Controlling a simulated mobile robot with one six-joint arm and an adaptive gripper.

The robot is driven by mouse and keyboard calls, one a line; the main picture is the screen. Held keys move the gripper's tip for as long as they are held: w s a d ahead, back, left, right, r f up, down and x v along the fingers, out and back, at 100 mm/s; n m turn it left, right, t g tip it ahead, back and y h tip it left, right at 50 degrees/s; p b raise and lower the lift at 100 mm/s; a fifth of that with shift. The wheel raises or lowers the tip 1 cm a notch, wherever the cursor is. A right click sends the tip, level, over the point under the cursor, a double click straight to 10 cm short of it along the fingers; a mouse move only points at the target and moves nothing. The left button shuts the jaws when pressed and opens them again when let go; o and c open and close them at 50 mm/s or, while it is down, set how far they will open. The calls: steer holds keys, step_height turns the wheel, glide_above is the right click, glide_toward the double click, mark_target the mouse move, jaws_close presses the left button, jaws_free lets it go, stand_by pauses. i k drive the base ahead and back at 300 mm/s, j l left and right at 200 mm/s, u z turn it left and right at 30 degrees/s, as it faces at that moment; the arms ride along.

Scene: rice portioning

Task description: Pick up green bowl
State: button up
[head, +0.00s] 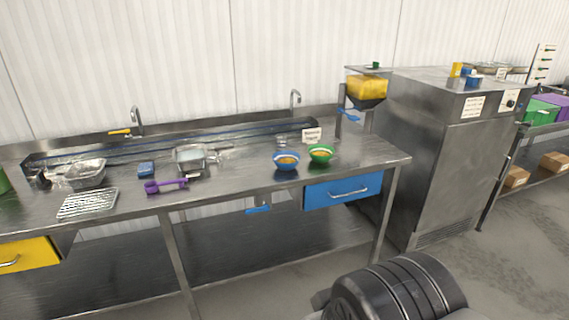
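The green bowl (321,159) stands upright on the steel counter (240,185), towards its right end, in the head view. My gripper is not in view. A black ribbed part at the bottom right looks like part of my own arm, well apart from the bowls.
Behind the bowls is a small white sign (312,135). A yellow hopper (367,88) stands at the counter's right end, beside a steel cabinet (450,160). A purple scoop (165,186), pan (188,157) and wire rack (88,204) lie left. The counter's front edge before the bowls is clear.

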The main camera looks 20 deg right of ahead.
mark_target(320, 154)
steer(key=i+l, duration=0.3)
steer(key=l, duration=0.15)
steer(key=i+l, duration=0.35)
steer(key=l, duration=0.15)
steer(key=i+l, duration=0.3)
steer(key=l, duration=0.15)
steer(key=i+l, duration=0.35)
steer(key=l, duration=0.15)
steer(key=i+l, duration=0.3)
steer(key=l, duration=0.15)
steer(key=i+l, duration=0.35)
steer(key=l, duration=0.15)
steer(key=u, duration=0.05)
